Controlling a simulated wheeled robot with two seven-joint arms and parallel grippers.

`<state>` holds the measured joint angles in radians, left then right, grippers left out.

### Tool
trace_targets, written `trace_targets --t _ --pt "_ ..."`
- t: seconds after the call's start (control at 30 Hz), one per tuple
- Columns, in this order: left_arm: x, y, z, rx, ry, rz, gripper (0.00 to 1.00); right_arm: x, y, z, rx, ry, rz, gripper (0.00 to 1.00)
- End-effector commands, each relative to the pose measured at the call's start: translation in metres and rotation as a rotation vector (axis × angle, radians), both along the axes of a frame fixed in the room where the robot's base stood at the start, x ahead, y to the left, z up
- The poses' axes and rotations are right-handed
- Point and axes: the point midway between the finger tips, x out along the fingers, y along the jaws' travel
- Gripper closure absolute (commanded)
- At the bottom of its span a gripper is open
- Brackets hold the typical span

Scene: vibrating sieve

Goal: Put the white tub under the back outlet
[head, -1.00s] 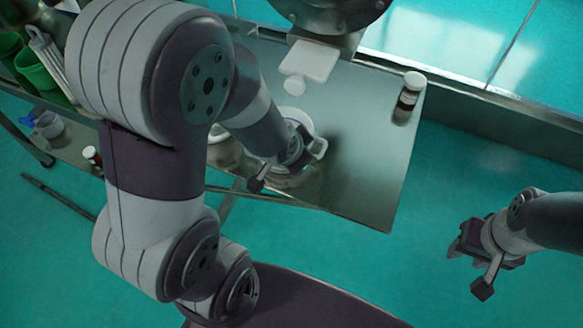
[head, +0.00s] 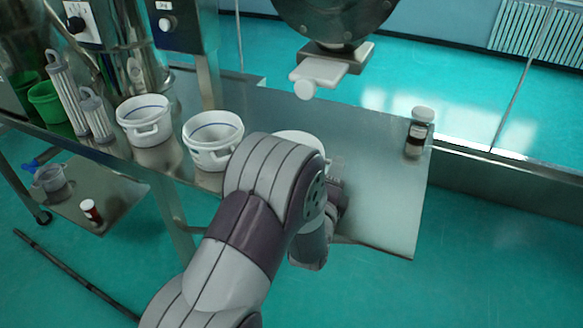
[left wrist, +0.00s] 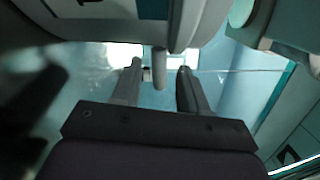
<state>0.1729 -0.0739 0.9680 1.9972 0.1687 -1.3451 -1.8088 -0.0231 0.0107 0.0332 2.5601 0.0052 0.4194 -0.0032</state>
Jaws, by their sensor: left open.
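A white tub (head: 300,140) stands on the steel table, mostly hidden behind my left arm in the head view. Two more white tubs, one in the middle (head: 213,142) and one at the left (head: 145,122), stand in a row beside it, each with a blue line inside. A pale outlet (head: 318,74) juts from under the sieve drum (head: 335,15) above the table. My left gripper (left wrist: 160,68) is open. In the left wrist view, a pale upright handle-like piece (left wrist: 159,72) shows between its fingertips, below a large pale wall. In the head view, its fingers are hidden by the arm.
A brown-and-white bottle (head: 419,133) stands near the table's right edge. Pale cylinders (head: 68,95) and a green cup (head: 47,102) are at the left. A lower shelf (head: 110,190) holds a jug and a small bottle.

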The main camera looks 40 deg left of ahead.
Motion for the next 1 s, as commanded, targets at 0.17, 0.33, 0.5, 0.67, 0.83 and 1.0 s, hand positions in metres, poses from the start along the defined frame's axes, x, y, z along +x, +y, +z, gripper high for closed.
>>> trace_targets --t 0.17,0.33,0.5,0.67,0.83,1.0 --pt "0.027 0.01 0.001 -0.001 0.001 0.0 0.57 0.0 0.0 0.006 0.0 0.0 0.0 0.57" --pt "0.03 0.012 0.0 -0.001 0.001 -0.001 0.57 0.0 0.0 0.005 0.0 0.0 0.0 0.57" --pt "0.03 0.011 0.0 -0.001 0.001 -0.001 0.86 0.0 0.0 0.005 0.0 0.0 0.0 0.57" --pt "0.03 0.011 0.0 -0.001 0.001 -0.001 1.0 0.0 0.0 0.005 0.0 0.0 0.0 0.57" --pt "0.03 0.011 0.001 -0.001 -0.001 -0.001 1.0 0.0 0.0 0.005 0.0 0.0 0.0 0.57" --pt "0.03 0.011 0.001 -0.001 -0.001 -0.001 1.0 0.0 0.0 0.005 0.0 0.0 0.0 0.57"
